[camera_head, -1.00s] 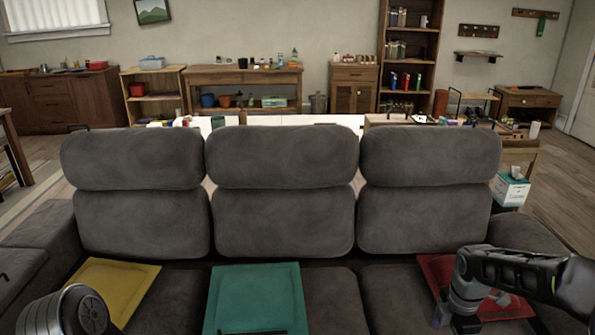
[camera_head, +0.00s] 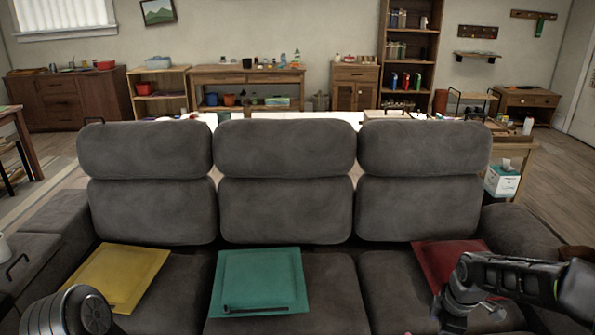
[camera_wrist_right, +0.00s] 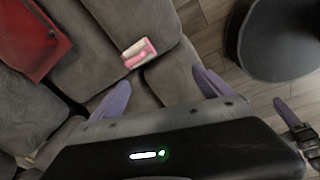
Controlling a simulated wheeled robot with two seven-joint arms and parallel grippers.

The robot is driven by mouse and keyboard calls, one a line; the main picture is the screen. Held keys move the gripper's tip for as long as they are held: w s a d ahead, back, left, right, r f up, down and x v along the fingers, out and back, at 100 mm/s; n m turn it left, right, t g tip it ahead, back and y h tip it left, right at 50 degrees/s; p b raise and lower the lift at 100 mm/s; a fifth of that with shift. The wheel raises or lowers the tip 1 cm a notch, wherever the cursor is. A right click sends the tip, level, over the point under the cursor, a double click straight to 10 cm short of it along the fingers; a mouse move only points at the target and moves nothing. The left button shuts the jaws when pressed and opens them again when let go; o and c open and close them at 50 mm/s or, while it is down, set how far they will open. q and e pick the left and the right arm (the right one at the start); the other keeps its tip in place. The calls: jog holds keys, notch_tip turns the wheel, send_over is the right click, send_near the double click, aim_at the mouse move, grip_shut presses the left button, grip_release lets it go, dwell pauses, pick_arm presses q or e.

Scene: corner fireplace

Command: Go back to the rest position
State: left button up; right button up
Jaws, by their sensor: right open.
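My right arm comes in from the right in the head view, and the part of it by the bottom edge points down in front of the sofa's right seat. In the right wrist view, my right gripper (camera_wrist_right: 160,95) has its two purple fingers spread apart with nothing between them. A pink and white object (camera_wrist_right: 139,53) lies on the grey upholstery beyond the fingers. My left arm shows only as a round dark link at the bottom left of the head view. My left gripper is out of view.
A grey sofa (camera_head: 285,180) spans the view. A yellow panel (camera_head: 118,278), a teal panel (camera_head: 258,280) with a dark bar (camera_head: 262,308) along its front, and a red panel (camera_head: 440,262) lie on its seats. A dark round object (camera_wrist_right: 280,35) stands on the wooden floor.

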jog(key=s+a+f+m+t+y+b, duration=0.1)
jog(key=s+a+f+m+y+b, duration=0.1)
jog(key=a+f+m, duration=0.6)
jog(key=s+a+f+m+t+y+b, duration=0.1)
jog(key=s+a+f+m+b, duration=0.3)
jog(key=a+f, duration=0.65)
jog(key=s+a+f+m+g+b, duration=0.2)
jog(key=s+a+f, duration=0.2)
jog(key=s+f, duration=0.4)
jog(key=s+a+f+m+g+b, duration=0.15)
jog(key=s+a+f, duration=0.35)
jog(key=s, duration=0.5)
notch_tip(320, 180, up, 12)
jog(key=p, duration=1.1)
jog(key=shift+a+f+y, duration=0.15)
jog(key=shift+a+y, duration=0.15)
